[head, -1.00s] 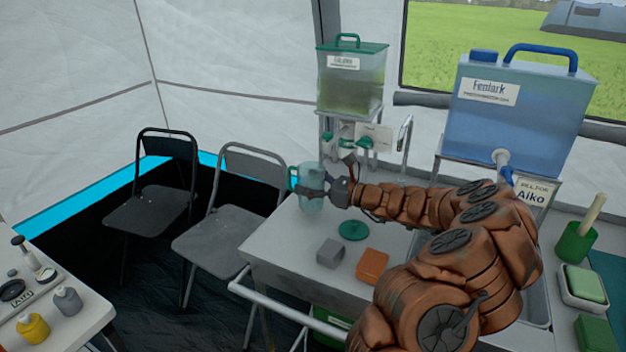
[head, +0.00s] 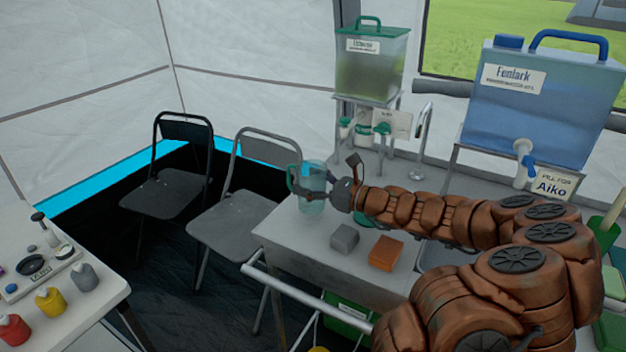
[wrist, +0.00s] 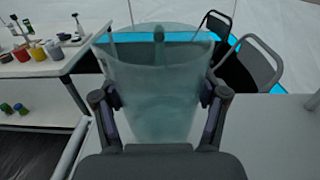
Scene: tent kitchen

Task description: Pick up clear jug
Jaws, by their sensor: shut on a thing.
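The clear jug (head: 314,181) is a pale blue-green see-through vessel with a green handle on its left side in the head view. It is upright at the left end of the grey sink table (head: 290,234). My gripper (head: 328,192) is shut around its body from the right. In the wrist view the jug (wrist: 155,95) fills the middle, between the two fingers of my gripper (wrist: 160,96), with the handle on the far side. I cannot tell whether its base clears the table.
A grey block (head: 344,237), an orange block (head: 386,253) and a partly hidden green disc (head: 363,219) lie on the table. A green-lidded dispenser (head: 372,65) and a blue water tank (head: 535,105) stand behind. Two folding chairs (head: 235,215) stand left. A side table (head: 100,285) holds several bottles.

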